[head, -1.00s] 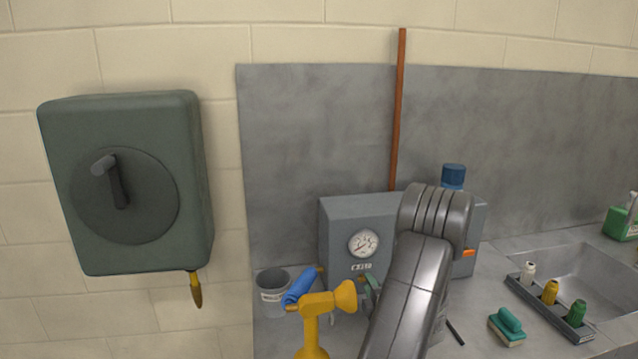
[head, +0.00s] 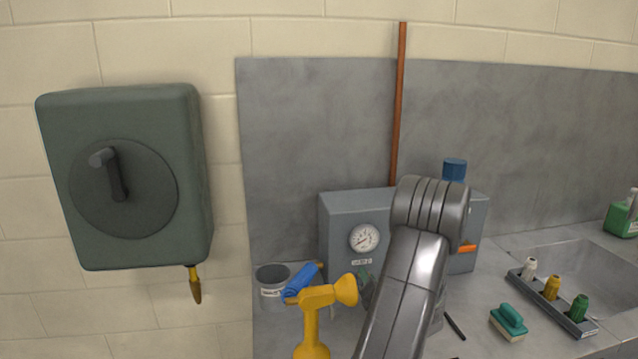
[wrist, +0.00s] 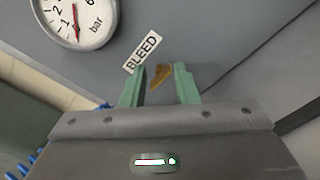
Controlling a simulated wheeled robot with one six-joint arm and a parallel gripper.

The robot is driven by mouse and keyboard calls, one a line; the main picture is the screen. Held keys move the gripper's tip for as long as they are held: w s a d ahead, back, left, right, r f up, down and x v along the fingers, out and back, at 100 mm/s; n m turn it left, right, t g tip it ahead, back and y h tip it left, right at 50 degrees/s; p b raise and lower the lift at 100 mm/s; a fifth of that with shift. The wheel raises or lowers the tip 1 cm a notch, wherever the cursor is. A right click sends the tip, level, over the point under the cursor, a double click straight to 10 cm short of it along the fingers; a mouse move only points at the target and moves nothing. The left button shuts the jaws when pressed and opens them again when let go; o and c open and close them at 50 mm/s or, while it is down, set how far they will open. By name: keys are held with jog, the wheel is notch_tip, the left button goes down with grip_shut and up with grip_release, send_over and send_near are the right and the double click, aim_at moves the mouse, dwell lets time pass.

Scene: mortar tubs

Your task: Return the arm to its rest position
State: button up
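My arm (head: 405,285) reaches over the counter in front of a grey box (head: 340,235) with a pressure gauge (head: 363,238). In the head view the arm largely hides my gripper. In the wrist view my gripper (wrist: 160,72) shows two green fingers held apart, with a clear gap. A small brass-coloured piece (wrist: 161,77) shows between the fingertips, beside the label reading BLEED (wrist: 142,52). I cannot tell whether the fingers touch it; they do not look closed on it. The gauge also shows in the wrist view (wrist: 75,15).
A green wall box (head: 125,180) hangs left.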

jog(key=n, duration=0.4)
jog(key=shift+a+r+n, duration=0.1)
jog(key=shift+a+n, duration=0.05)
jog(key=shift+n, duration=0.15)
jog(key=shift+a+n+p, duration=0.15)
jog(key=shift+n+p, duration=0.75)
jog(key=shift+n, duration=1.1)
